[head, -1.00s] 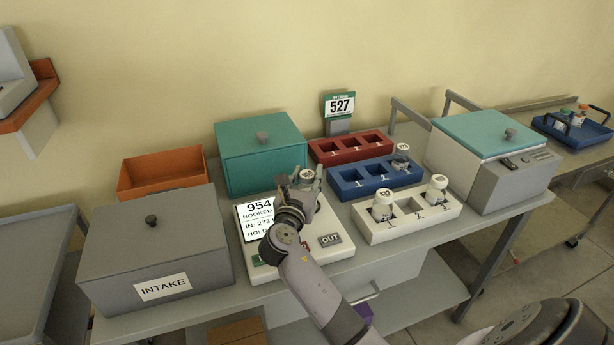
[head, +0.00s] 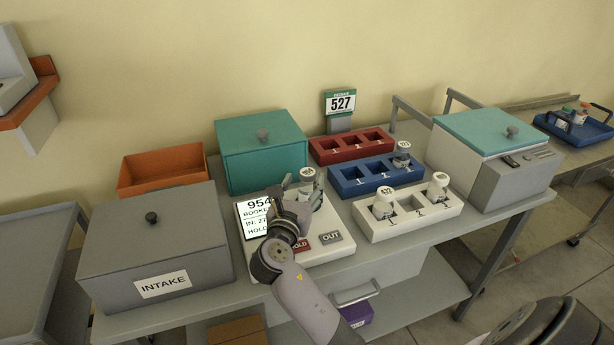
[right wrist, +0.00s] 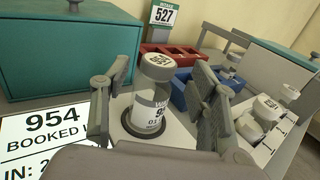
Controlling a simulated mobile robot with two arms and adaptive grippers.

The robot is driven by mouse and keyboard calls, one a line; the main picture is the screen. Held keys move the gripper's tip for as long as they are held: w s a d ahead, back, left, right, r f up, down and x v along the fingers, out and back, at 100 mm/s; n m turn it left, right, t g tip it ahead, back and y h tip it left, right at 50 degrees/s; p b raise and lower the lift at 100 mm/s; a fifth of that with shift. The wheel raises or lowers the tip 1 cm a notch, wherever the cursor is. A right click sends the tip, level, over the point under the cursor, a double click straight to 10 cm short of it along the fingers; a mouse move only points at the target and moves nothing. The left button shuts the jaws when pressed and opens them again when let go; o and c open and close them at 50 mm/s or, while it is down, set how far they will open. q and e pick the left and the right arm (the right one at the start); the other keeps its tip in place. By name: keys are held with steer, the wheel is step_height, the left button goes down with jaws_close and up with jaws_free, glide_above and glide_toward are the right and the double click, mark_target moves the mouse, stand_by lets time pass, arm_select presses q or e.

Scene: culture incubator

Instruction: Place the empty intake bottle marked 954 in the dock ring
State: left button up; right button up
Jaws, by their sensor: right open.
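A clear bottle with a white cap (head: 307,175) stands upright on the white dock station (head: 330,250). In the right wrist view, the bottle (right wrist: 152,100) has its base inside the dark dock ring (right wrist: 143,132). Its label is partly readable, with a number starting 95. My right gripper (head: 299,196) is open, with its fingers apart on either side of the bottle; gaps show between them and the glass in the right wrist view (right wrist: 160,85). The dock screen (right wrist: 50,130) reads 954 BOOKED. My left gripper is not in view.
A white rack (head: 408,228) with two capped bottles, a blue rack (head: 350,190) with one bottle and a red rack (head: 325,155) stand to the right. A teal box (head: 262,160) is behind, and a grey INTAKE box (head: 155,250) is at left.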

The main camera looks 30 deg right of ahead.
steer(key=v, duration=0.7)
steer(key=shift+s+b, duration=0.15)
steer(key=shift+b, duration=0.15)
steer(key=shift+a, duration=0.2)
